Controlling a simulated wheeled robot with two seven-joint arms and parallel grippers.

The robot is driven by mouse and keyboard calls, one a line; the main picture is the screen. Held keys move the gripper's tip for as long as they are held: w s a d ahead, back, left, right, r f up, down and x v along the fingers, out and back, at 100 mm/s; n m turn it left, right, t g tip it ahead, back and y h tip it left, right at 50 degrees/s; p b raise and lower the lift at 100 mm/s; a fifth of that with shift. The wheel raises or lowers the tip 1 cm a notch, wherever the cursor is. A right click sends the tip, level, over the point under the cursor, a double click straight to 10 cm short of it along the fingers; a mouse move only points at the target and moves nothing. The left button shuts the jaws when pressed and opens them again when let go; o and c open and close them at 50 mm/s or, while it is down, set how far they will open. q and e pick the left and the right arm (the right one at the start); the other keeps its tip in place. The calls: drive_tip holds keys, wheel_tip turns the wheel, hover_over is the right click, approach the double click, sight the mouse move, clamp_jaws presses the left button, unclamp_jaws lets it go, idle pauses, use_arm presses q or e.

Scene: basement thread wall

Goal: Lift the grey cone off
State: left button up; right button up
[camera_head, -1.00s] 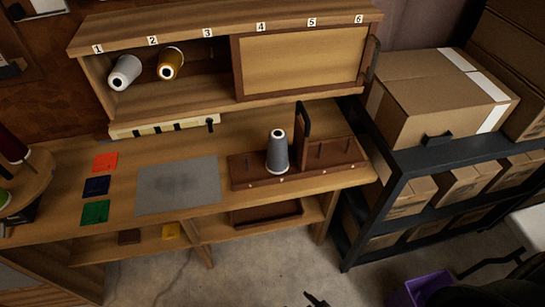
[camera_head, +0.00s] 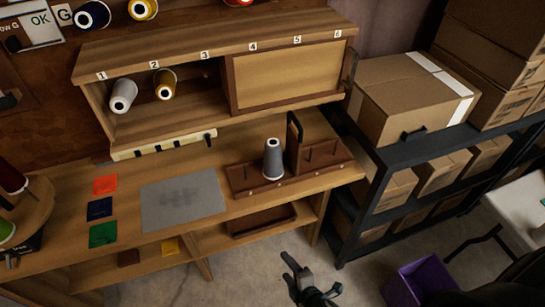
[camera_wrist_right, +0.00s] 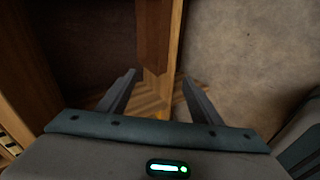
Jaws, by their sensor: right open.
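The cone does not show in that view. My left gripper is not in view.
A grey mat (camera_head: 183,200) lies left of the rack. A shelf with boxes (camera_head: 412,95) stands right. A purple bin (camera_head: 420,280) is on the floor.

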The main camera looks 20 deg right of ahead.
drive_tip(key=w+r+n+t+p, duration=0.1)
drive_tip(key=w+r+n, duration=0.1)
drive_tip(key=r+n, duration=0.35)
drive_tip(key=w+d+r+n+t+p, duration=0.1)
drive_tip(key=w+r+n+t, duration=0.1)
drive_tip(key=r, duration=0.6)
drive_tip(key=w+r+n+t+p, duration=0.1)
drive_tip(key=w+r+n, duration=0.2)
drive_tip(key=r, duration=0.3)
drive_tip(key=n+t+h+p, duration=0.1)
drive_tip(key=n+t+p, duration=0.15)
drive_tip(key=n, duration=0.55)
approach(276, 156)
drive_tip(key=s, duration=0.1)
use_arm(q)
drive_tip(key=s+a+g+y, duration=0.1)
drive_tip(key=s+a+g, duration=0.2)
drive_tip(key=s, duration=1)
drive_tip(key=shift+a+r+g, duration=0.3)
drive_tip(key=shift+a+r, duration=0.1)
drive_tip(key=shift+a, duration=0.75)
use_arm(e)
drive_tip(key=shift+f, duration=0.15)
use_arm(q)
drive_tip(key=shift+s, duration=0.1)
use_arm(e)
drive_tip(key=shift+w, duration=0.1)
